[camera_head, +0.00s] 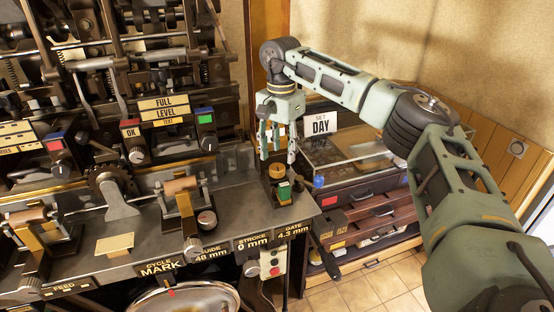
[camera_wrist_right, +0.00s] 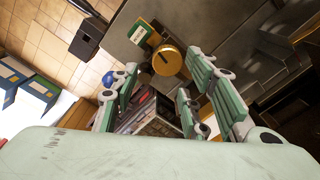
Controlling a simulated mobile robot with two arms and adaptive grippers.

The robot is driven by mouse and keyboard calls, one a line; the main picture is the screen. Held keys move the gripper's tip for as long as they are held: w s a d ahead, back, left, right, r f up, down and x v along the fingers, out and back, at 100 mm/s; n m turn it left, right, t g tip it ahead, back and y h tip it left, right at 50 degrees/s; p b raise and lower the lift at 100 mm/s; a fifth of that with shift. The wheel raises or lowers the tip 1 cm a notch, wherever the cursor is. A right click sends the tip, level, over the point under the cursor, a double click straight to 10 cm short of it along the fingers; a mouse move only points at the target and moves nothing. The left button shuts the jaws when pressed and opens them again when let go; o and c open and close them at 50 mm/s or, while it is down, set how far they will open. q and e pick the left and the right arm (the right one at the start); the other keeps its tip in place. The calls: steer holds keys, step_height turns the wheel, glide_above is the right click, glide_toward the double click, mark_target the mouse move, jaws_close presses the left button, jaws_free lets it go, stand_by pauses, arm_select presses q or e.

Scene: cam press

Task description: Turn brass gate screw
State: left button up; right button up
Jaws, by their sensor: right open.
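The brass gate screw (camera_head: 277,171) is a round brass knob on a small dark block at the right end of the machine bench, above the "GATE 4.3 mm" label (camera_head: 293,229). In the right wrist view the brass screw (camera_wrist_right: 168,60) shows its round top with a dark slot. My right gripper (camera_head: 278,154) is open and empty, pointing down just above the screw, with its fingers to either side. In the right wrist view its green fingers (camera_wrist_right: 163,88) are spread, and the screw lies beyond their tips. Contact is not visible. My left gripper is out of view.
Levers and rollers crowd the bench to the left.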

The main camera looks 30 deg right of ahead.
mark_target(280, 168)
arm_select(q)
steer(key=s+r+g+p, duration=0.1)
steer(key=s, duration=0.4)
arm_select(e)
step_height(280, 168, down, 4)
steer(key=shift+r, duration=0.1)
steer(key=shift+w+f, duration=0.15)
steer(key=shift+f, duration=0.5)
steer(key=shift+w+a, duration=0.1)
steer(key=c, duration=0.6)
steer(key=shift+c, duration=2.3)
steer(key=shift+f, duration=0.1)
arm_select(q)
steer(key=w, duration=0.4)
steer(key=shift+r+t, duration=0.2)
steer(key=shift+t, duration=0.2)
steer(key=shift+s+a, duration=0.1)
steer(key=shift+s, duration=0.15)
arm_select(e)
steer(key=shift+m, duration=0.4)
